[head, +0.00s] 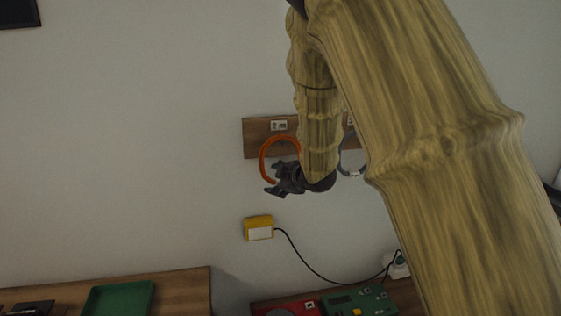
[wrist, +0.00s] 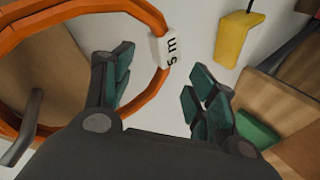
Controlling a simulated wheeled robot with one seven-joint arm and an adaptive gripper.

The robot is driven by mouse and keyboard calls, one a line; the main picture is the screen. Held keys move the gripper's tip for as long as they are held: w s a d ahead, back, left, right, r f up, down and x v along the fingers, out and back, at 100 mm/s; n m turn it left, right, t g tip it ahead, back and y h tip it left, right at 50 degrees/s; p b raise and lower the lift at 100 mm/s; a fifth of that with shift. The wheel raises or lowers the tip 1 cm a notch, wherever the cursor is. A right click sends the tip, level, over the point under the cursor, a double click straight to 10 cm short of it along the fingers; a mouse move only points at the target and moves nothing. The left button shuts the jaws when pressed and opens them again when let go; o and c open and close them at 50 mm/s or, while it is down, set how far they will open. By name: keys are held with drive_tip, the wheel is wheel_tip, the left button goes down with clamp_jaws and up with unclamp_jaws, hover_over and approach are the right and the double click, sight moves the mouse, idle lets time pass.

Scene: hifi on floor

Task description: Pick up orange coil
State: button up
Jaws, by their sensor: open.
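The orange coil (head: 264,158) hangs on the wooden wall board, a ring partly hidden behind my gripper in the head view. In the wrist view the coil (wrist: 147,14) fills the upper left, with a white tag (wrist: 164,47) on its right side and a dark peg (wrist: 27,127) inside the ring. My gripper (head: 270,187) is open at the coil's lower right in the head view. In the wrist view my gripper's fingers (wrist: 160,82) are spread, with the tagged side of the coil showing between and beyond them. I cannot tell whether they touch it.
The wooden board (head: 257,125) also carries a grey-blue coil (head: 345,168), partly hidden by my arm. Below is a yellow box (head: 258,228) with a black cable. A green tray (head: 118,298) sits on a wooden surface at lower left. Red and green devices (head: 358,301) stand at the bottom.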

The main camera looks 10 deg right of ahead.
drive_tip(key=shift+x, duration=1)
drive_tip(key=c, duration=1.1)
drive_tip(key=shift+r, duration=0.15)
drive_tip(key=shift+r, duration=0.2)
clamp_jaws()
drive_tip(key=s+d+r+b, duration=0.2)
drive_tip(key=s+d, duration=0.1)
drive_tip(key=s, duration=0.4)
drive_tip(key=s+d+r+b, duration=0.2)
drive_tip(key=s+d+b, duration=0.1)
drive_tip(key=s, duration=0.4)
drive_tip(key=shift+s+d, duration=0.25)
drive_tip(key=shift+d, duration=0.2)
